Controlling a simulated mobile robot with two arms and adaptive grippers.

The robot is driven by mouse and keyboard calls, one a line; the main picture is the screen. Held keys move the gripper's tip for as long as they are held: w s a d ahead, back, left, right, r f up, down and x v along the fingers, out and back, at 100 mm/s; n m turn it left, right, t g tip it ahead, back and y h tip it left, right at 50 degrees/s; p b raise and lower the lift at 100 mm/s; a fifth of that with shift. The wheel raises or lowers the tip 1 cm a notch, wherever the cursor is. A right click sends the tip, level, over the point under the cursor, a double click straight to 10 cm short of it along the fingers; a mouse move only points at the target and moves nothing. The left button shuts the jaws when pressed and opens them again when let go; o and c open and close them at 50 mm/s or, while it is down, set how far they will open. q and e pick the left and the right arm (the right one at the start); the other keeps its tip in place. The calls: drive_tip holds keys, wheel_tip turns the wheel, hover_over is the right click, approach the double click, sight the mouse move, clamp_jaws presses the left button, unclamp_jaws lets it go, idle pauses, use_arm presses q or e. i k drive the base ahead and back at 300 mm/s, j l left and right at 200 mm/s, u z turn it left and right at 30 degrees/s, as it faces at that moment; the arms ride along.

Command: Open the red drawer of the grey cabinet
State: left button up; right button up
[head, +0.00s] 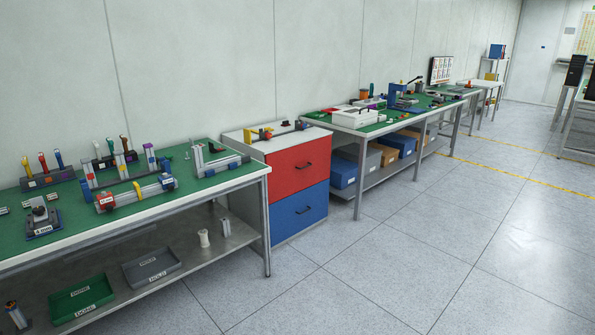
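The grey cabinet (246,148) stands between two green-topped workbenches in the head view. Its red drawer (290,175) is the upper one and is shut flush with the front. Neither of my grippers is in the picture.
The near workbench (118,225) holds several fixtures, with a green tray (80,299) and a grey tray (152,268) on its lower shelf. Another workbench (345,132) adjoins the cabinet's right side. The floor (400,250) before the cabinet is clear.

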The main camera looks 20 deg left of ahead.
sight(282, 159)
drive_tip(key=i+j+u, duration=0.1)
drive_tip(key=i+u, duration=0.25)
drive_tip(key=i, duration=0.5)
